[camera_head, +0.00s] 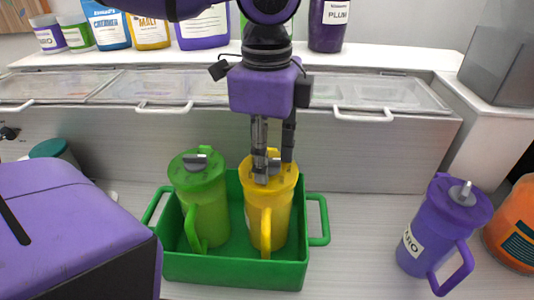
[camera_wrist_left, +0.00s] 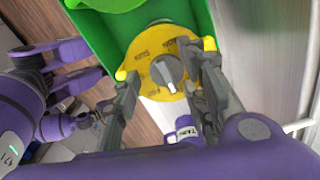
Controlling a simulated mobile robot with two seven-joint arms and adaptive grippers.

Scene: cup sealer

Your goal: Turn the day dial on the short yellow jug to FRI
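The short yellow jug (camera_head: 283,215) stands upright in a green tray (camera_head: 230,270), to the right of a green jug (camera_head: 207,210). In the left wrist view its round yellow lid (camera_wrist_left: 148,55) carries small dark printed labels, too small to read, and a grey dial knob (camera_wrist_left: 168,70). My left gripper (camera_head: 273,160) points down over the lid. In the wrist view its two fingers (camera_wrist_left: 160,88) are apart, on either side of the knob, with the right finger closer to it. I cannot tell whether either touches. My right gripper is not clearly in view.
A purple jug (camera_head: 440,230) and an orange container (camera_head: 515,230) stand to the right. A lidded counter unit (camera_head: 330,95) runs behind the tray, with several containers on the shelf above. The counter between tray and purple jug is clear.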

